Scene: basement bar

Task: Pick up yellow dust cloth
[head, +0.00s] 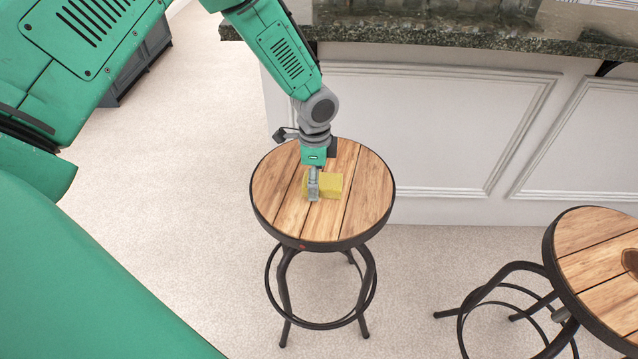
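The yellow dust cloth (331,186) lies as a small folded block on the round wooden seat of a bar stool (368,190). My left gripper (313,195) points down at the cloth, with its fingers over the cloth's left part. The fingers overlap in this view and hide part of the cloth. I cannot tell whether they are open or shut, or whether they touch the cloth. My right gripper is not in view.
A second wooden stool (590,235) stands at the right, with a brown item (630,259) partly in view on it. The white-panelled bar (430,125) with a dark stone top (440,36) runs behind the stools. Carpet (200,190) is clear at the left.

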